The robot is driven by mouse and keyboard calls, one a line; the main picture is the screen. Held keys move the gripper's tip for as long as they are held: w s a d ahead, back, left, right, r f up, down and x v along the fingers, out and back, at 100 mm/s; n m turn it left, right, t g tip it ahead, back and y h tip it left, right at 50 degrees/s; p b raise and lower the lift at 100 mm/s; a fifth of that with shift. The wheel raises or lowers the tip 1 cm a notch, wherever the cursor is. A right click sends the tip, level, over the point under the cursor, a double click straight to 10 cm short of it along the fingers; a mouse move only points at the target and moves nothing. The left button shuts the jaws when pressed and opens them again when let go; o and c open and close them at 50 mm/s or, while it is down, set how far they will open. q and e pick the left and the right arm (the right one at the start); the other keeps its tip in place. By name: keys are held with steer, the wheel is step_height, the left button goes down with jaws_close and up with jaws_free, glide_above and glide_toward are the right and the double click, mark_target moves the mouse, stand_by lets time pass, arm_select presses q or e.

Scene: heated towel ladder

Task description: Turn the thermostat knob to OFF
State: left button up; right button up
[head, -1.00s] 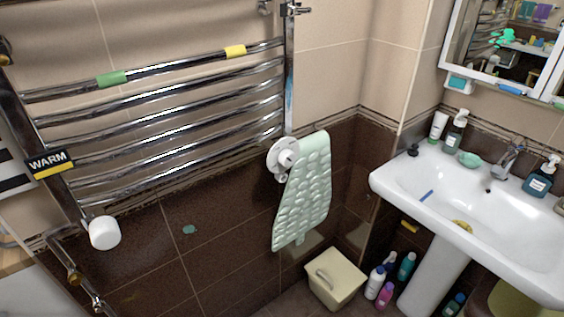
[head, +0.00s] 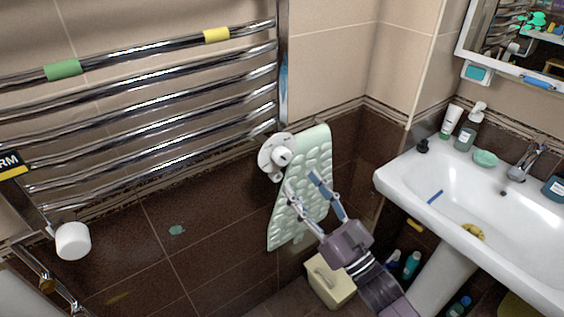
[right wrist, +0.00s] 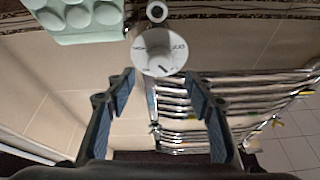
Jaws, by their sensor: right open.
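The thermostat knob (head: 283,157) is a white knob on a round white dial at the lower right corner of the chrome towel ladder (head: 150,133). The dial also shows in the right wrist view (right wrist: 158,52), with dark markings too small to read surely. My right gripper (head: 303,182) is open and empty, just below and to the right of the dial, apart from it. In the right wrist view its two fingers (right wrist: 160,85) stand apart, with the dial beyond the gap between them. My left gripper is not in view.
A pale green bubbled mat (head: 312,152) hangs right beside the dial, behind my right gripper. A white cylindrical cap (head: 72,241) is at the ladder's lower left. The white sink (head: 402,178) stands at right, with a cream bin (head: 325,284) and bottles below.

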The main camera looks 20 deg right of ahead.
mark_target(285, 160)
steer(key=p+x, duration=0.1)
steer(key=x, duration=0.5)
steer(key=shift+w+a, duration=0.15)
steer(key=shift+w, duration=0.2)
steer(key=c, duration=1.2)
